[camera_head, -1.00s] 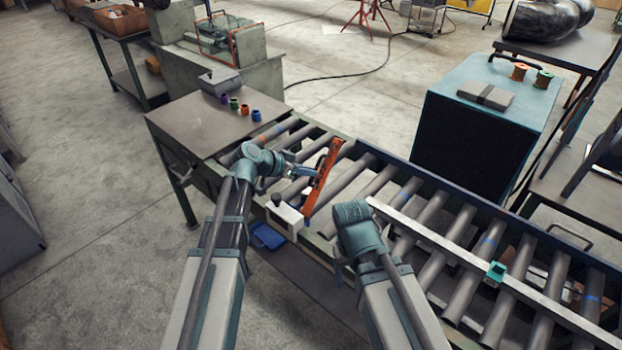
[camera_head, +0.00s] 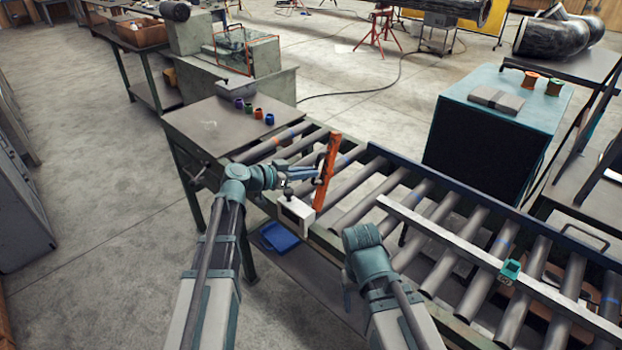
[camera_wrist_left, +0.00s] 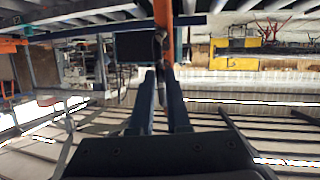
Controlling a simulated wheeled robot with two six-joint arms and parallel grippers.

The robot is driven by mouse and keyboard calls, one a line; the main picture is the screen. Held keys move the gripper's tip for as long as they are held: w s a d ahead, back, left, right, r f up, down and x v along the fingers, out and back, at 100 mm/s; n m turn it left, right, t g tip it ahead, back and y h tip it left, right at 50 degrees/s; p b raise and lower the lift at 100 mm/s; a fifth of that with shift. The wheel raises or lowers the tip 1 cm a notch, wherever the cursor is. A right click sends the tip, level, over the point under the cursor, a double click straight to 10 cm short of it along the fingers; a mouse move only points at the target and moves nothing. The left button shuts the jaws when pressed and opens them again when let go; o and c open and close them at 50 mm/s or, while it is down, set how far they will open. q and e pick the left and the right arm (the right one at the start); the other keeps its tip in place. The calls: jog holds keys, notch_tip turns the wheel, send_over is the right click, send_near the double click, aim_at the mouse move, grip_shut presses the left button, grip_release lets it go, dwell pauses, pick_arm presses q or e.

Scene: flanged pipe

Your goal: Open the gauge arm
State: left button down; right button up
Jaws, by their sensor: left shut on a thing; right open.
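The gauge arm is an orange bar (camera_head: 328,172) standing nearly upright at the near rail of the roller conveyor, beside a white block (camera_head: 297,211) with a dark knob. My left gripper (camera_head: 318,170) reaches it from the left and is shut on the bar at about mid-height. In the left wrist view the orange bar (camera_wrist_left: 163,14) rises beyond the closely spaced finger pair (camera_wrist_left: 164,80); the contact itself is hard to make out. My right arm is over the conveyor's near side, and its gripper's fingers are hidden behind the arm.
The roller conveyor (camera_head: 440,187) runs to the right, with a long pale rail (camera_head: 470,252) and a teal clamp (camera_head: 510,270) on it. A grey table (camera_head: 215,128) with several small colored rings stands at its left end. A blue bin (camera_head: 279,237) sits below.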

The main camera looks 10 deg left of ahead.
pick_arm(q)
jog(key=s+a+f+m+t+h+b, duration=0.1)
jog(key=s+a+f+t+h+b, duration=0.1)
jog(key=b, duration=0.9)
jog(key=shift+s+a+f+t+h, duration=0.4)
jog(key=shift+s+a+t+h, duration=0.35)
jog(key=shift+s+a, duration=0.8)
jog(key=shift+s+d, duration=0.3)
jog(key=shift+d, duration=0.05)
jog(key=c, duration=0.9)
grip_release()
jog(key=b+v, duration=0.2)
jog(key=v, duration=1.2)
jog(key=shift+r, duration=0.1)
